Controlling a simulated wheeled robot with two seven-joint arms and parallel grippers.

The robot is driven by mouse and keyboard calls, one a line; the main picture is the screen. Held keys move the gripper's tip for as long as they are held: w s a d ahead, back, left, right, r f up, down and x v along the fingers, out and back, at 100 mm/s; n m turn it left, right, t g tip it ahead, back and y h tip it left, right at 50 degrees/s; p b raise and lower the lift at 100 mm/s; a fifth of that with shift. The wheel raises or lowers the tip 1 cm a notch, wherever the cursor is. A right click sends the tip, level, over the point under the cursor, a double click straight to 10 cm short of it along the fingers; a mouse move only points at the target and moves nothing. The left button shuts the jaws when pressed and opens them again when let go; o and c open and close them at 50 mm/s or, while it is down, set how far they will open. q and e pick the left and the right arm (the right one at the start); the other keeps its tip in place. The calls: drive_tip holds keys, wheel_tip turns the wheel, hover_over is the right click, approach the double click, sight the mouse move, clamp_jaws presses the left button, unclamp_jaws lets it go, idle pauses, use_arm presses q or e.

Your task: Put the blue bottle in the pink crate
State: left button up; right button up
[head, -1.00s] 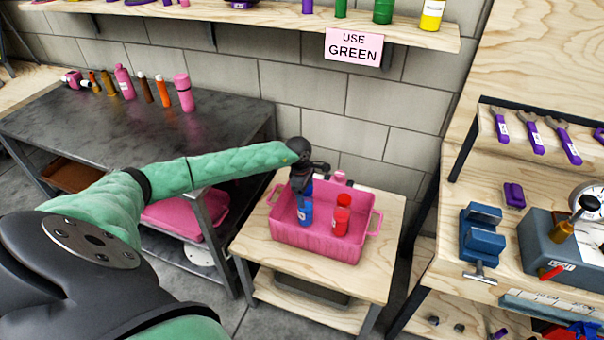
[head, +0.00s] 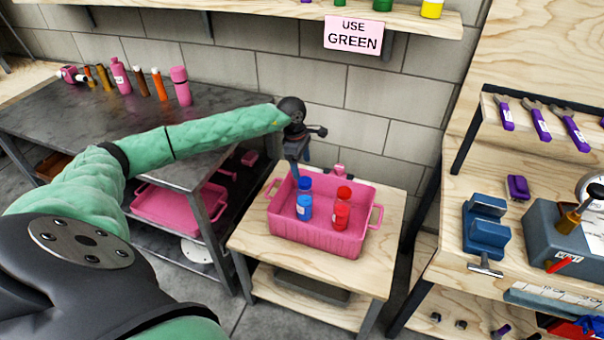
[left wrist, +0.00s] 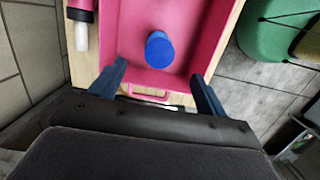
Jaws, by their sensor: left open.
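The blue bottle (head: 304,208) stands upright inside the pink crate (head: 318,242), towards its left part. Its round blue top (left wrist: 159,50) shows in the left wrist view, beyond and between my fingertips. My left gripper (head: 297,170) is open and empty above the back left of the crate, apart from the bottle; its two spread fingers also show in the left wrist view (left wrist: 158,70). A red bottle (head: 341,214) stands in the crate to the right of the blue one. My right gripper is not in view.
The crate sits on a small wooden table (head: 262,250). A dark metal bench (head: 150,130) with several bottles stands at left. A wooden workbench with a blue vise (head: 486,230) is at right. A pink sign (head: 353,36) reads "USE GREEN".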

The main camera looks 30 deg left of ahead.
use_arm(q)
drive_tip(key=s+d+f+n+t+h, duration=0.2)
drive_tip(key=d+h, duration=0.6)
drive_tip(key=d, duration=1.5)
drive_tip(key=s+d+r+n+t+h, duration=0.35)
drive_tip(key=d+r+n+t, duration=0.65)
drive_tip(key=n, duration=0.7)
drive_tip(key=s+a+f+n+t+y, duration=0.1)
drive_tip(key=s+a+f+n+y, duration=0.25)
drive_tip(key=f+n+y, duration=0.55)
drive_tip(key=s+a+f+n+y, duration=0.3)
drive_tip(key=s+f+n+y, duration=0.15)
drive_tip(key=n, duration=0.85)
drive_tip(key=s+d+f+n+g, duration=0.1)
drive_tip(key=s+f+n+g, duration=0.1)
drive_tip(key=s, duration=0.7)
drive_tip(key=s+d+f+n+g+h, duration=0.1)
drive_tip(key=s+f+n+g, duration=0.2)
drive_tip(key=s+g, duration=0.3)
drive_tip(key=s+d+f+n+g, duration=0.1)
drive_tip(key=s+f+n+g, duration=0.2)
drive_tip(key=s, duration=0.9)
wheel_tip(320, 180, down, 2)
drive_tip(key=shift+s+f+g, duration=0.1)
drive_tip(key=shift+s+g, duration=0.1)
drive_tip(key=shift+g, duration=0.3)
